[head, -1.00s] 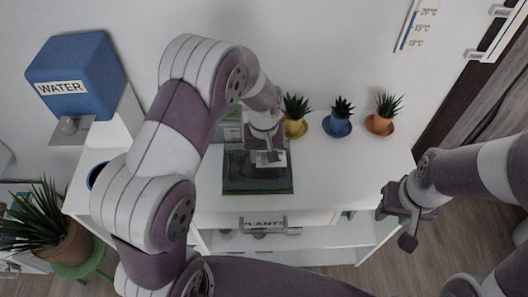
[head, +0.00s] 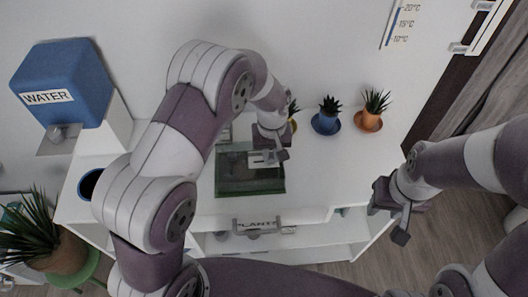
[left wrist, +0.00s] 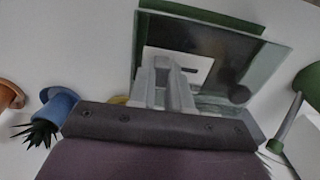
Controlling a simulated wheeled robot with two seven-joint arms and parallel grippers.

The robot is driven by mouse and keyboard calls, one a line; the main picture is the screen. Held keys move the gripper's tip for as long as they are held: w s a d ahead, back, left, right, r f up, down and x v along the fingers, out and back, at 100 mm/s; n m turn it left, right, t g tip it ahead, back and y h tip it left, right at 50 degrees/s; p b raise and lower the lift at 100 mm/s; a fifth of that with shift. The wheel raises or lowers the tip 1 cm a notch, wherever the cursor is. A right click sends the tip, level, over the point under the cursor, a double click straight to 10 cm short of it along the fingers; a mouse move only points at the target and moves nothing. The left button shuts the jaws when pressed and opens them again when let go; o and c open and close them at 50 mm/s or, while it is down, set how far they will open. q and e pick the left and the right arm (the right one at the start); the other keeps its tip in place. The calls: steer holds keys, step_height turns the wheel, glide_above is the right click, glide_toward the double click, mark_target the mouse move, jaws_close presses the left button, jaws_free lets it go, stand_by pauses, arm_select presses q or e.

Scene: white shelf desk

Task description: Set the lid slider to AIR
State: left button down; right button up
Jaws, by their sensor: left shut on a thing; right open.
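A dark-green glass box (head: 235,180) with a see-through lid stands on the white desk; its lid (left wrist: 218,55) fills the top middle of the left wrist view. A pale plate with a slot (left wrist: 196,64) lies on the lid, but I cannot read any AIR marking. My left gripper (head: 266,158) is at the right part of the lid. In the left wrist view its fingers (left wrist: 166,84) are shut together over the plate, on what seems to be the lid slider, which they hide. My right gripper (head: 390,215) is open and empty, off the desk's right front.
A blue pot (head: 326,123) and an orange pot (head: 368,121) with plants stand right of the box; a yellow one is mostly hidden behind my left gripper. A blue WATER tank (head: 65,80) stands at the left.

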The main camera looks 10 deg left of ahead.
mark_target(271, 155)
arm_select(q)
steer(key=c, duration=1)
jaws_free()
steer(key=shift+c, duration=0.2)
step_height(271, 155, up, 13)
steer(key=shift+f, duration=0.15)
steer(key=s+a+f+m, duration=0.1)
steer(key=s+a, duration=0.4)
steer(key=s, duration=0.2)
steer(key=s+a+f+m+t, duration=0.1)
steer(key=s+a, duration=0.3)
steer(key=s, duration=0.4)
steer(key=shift+s+a+f+m, duration=0.3)
steer(key=shift+a+f+m, duration=0.1)
steer(key=shift+m, duration=0.3)
